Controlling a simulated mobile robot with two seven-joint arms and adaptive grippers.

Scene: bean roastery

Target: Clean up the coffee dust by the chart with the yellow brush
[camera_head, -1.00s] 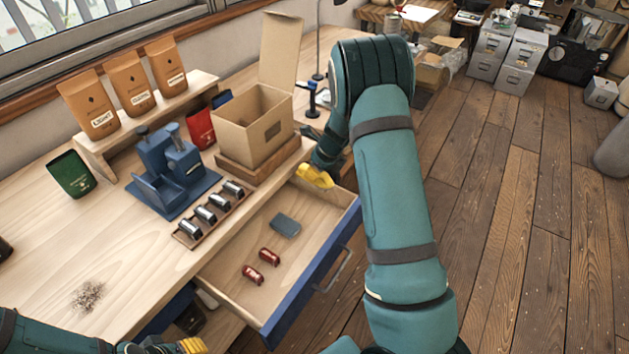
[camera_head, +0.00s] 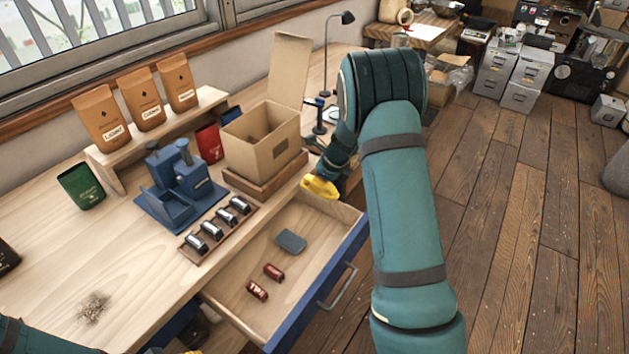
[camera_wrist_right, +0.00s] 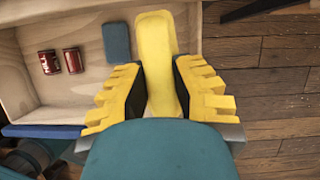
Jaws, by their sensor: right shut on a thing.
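My right gripper (camera_head: 321,184) is at the far end of the open drawer (camera_head: 335,265), by its right corner. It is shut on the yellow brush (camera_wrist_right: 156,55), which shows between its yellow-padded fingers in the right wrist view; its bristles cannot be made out. The coffee dust (camera_head: 93,308) is a small brown patch on the bench top at the lower left, far from this gripper. I cannot make out a chart. Only a sliver of my left gripper (camera_head: 160,351) shows at the bottom edge, and its fingers cannot be read.
The drawer holds two red cans (camera_head: 273,272) and a blue-grey block (camera_head: 290,241). A blue stand (camera_head: 172,200), a rack of small cylinders (camera_head: 215,232) and an open cardboard box (camera_head: 262,145) stand on the bench. Bare wood surrounds the dust.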

